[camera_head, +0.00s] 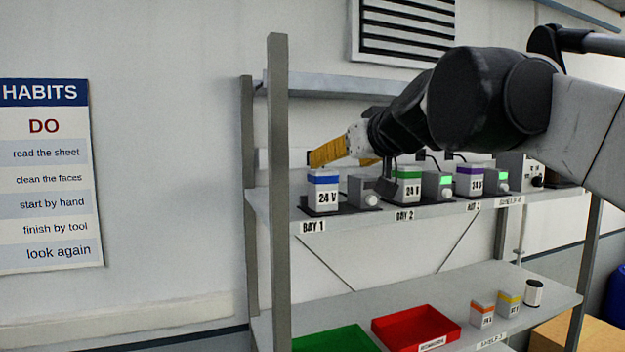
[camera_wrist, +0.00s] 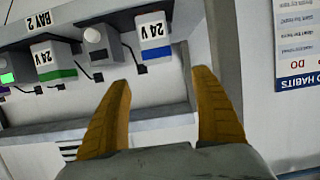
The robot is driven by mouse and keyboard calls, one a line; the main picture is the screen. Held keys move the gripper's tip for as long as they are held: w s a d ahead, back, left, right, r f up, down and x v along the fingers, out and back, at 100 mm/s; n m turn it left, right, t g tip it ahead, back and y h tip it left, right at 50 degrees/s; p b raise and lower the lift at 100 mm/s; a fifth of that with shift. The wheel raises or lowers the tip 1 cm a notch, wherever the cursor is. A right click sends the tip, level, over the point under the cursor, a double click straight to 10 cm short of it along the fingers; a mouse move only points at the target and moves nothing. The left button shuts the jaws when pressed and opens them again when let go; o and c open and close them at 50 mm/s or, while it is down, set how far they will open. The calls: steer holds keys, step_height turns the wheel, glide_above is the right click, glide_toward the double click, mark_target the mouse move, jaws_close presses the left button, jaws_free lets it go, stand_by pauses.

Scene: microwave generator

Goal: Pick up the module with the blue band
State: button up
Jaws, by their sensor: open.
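The module with the blue band (camera_head: 323,190) is a white block marked 24 V. It stands at the left end of the upper shelf, above the BAY 1 label. In the wrist view the blue-banded module (camera_wrist: 154,40) appears upside down, ahead of the gap between my fingers. My gripper (camera_head: 345,153) is open and empty, with yellow ribbed fingers, just above and behind the module in the head view. In the wrist view my gripper (camera_wrist: 165,88) has its fingers wide apart and not touching the module.
A grey unit with a knob (camera_head: 364,190) stands right of the module. The green-banded module (camera_head: 408,187) and purple-banded module (camera_head: 470,181) are further right. A shelf post (camera_head: 278,190) is close on the left. Red tray (camera_head: 416,326) and green tray (camera_head: 333,340) are below.

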mark_target(325, 170)
steer(key=p+x, duration=0.2)
steer(key=x, duration=0.9)
steer(key=shift+d+f, duration=0.15)
steer(key=shift+d, duration=0.05)
steer(key=shift+s, duration=0.35)
steer(key=c, duration=1.5)
